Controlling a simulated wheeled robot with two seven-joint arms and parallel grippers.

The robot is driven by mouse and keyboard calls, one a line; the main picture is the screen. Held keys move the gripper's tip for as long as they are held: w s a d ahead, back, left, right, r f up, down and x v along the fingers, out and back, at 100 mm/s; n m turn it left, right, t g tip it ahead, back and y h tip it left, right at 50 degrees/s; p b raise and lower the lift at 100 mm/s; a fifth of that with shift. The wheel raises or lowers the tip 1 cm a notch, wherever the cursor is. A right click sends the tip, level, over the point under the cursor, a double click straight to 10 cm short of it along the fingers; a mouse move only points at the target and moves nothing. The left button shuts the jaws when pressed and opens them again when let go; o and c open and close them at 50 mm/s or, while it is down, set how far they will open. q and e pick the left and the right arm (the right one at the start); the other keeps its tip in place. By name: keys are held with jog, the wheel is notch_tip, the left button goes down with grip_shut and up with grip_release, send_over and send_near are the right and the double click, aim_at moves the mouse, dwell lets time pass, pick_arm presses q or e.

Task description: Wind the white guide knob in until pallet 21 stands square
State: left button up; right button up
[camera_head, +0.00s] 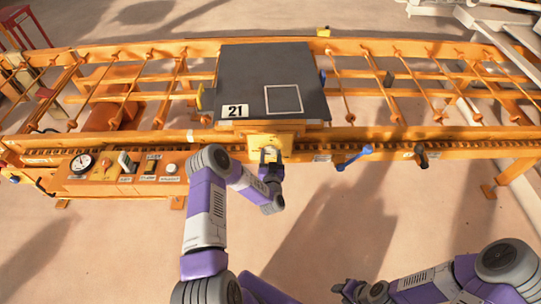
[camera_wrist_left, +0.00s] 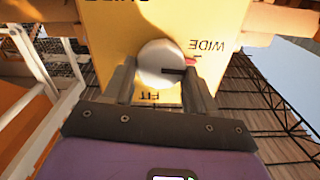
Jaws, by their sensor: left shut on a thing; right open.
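Pallet 21 (camera_head: 262,72), a dark board with a white number plate and a white square outline, lies on the orange roller conveyor. I cannot tell whether it stands exactly square. The white guide knob (camera_wrist_left: 156,62) is on a yellow plate (camera_wrist_left: 115,45) marked WIDE and FIT. A dark pointer line on the knob faces right, just below a small red mark. My left gripper (camera_wrist_left: 160,82) is shut on the knob, one finger on each side; in the head view my left gripper (camera_head: 270,157) partly hides it. My right gripper (camera_head: 350,290) is open and empty at the bottom edge.
A control box (camera_head: 120,170) with a dial gauge and labelled buttons stands left of my left arm. A blue handle (camera_head: 353,156) and a dark knob (camera_head: 421,156) sit on the front rail to the right. The floor before the rail at right is clear.

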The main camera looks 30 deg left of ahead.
pick_arm(q)
jog(key=m, duration=0.3)
jog(key=shift+d, duration=0.1)
jog(key=shift+f+m+p, duration=0.15)
jog(key=shift+m+p, duration=0.15)
jog(key=shift+m, duration=1.3)
jog(key=o, duration=1)
jog(key=p+v, duration=0.1)
jog(key=v, duration=0.6)
jog(key=shift+s+d+p, duration=0.1)
jog(key=shift+s+p, duration=0.15)
jog(key=shift+p, duration=0.1)
